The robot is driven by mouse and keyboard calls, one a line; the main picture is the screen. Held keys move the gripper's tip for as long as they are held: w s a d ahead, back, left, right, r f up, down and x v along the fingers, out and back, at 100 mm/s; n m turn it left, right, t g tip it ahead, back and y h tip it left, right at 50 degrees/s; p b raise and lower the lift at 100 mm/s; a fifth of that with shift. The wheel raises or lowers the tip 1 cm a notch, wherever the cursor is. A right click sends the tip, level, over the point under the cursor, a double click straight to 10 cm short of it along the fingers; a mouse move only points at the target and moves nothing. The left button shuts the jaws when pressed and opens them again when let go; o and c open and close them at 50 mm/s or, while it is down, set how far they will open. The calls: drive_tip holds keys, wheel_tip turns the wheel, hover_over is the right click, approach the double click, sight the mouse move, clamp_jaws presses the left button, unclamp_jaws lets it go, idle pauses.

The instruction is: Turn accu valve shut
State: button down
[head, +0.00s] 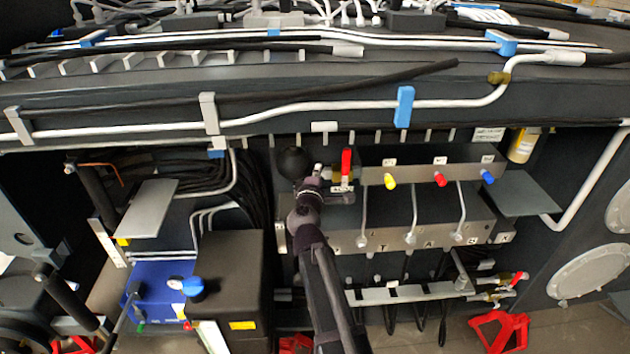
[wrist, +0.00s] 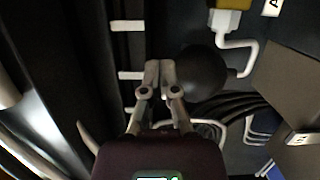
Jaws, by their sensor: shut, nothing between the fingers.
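The accu valve has a red lever (head: 347,163) standing upright on a brass body, above a small white label in the head view. The lever does not show in the wrist view, where only a yellowish piece (wrist: 232,4) appears at the top edge. A black ball-shaped accumulator (head: 293,161) is just left of the valve and also shows in the wrist view (wrist: 205,75). My gripper (head: 317,170) is between the ball and the lever, left of the lever. In the wrist view my gripper (wrist: 160,68) has its fingertips together and empty, overlapping the ball's left edge.
Yellow (head: 390,181), red (head: 440,179) and blue (head: 488,177) knobs line the panel to the right. A white pipe (wrist: 236,55) runs beside the ball. Black hoses (head: 240,175) hang left of it. A dark beam (head: 260,90) crosses above.

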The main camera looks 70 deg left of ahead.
sight(346, 169)
drive_tip(key=shift+w+a+r, duration=0.1)
drive_tip(key=shift+w+a, duration=0.15)
drive_tip(key=shift+w, duration=0.6)
drive_tip(key=shift+w+a+f, duration=0.1)
drive_tip(key=shift+w+a, duration=0.2)
drive_tip(key=shift+w, duration=0.6)
drive_tip(key=shift+w+a+r, duration=0.1)
drive_tip(key=shift+w+a, duration=0.15)
drive_tip(key=shift+w, duration=0.6)
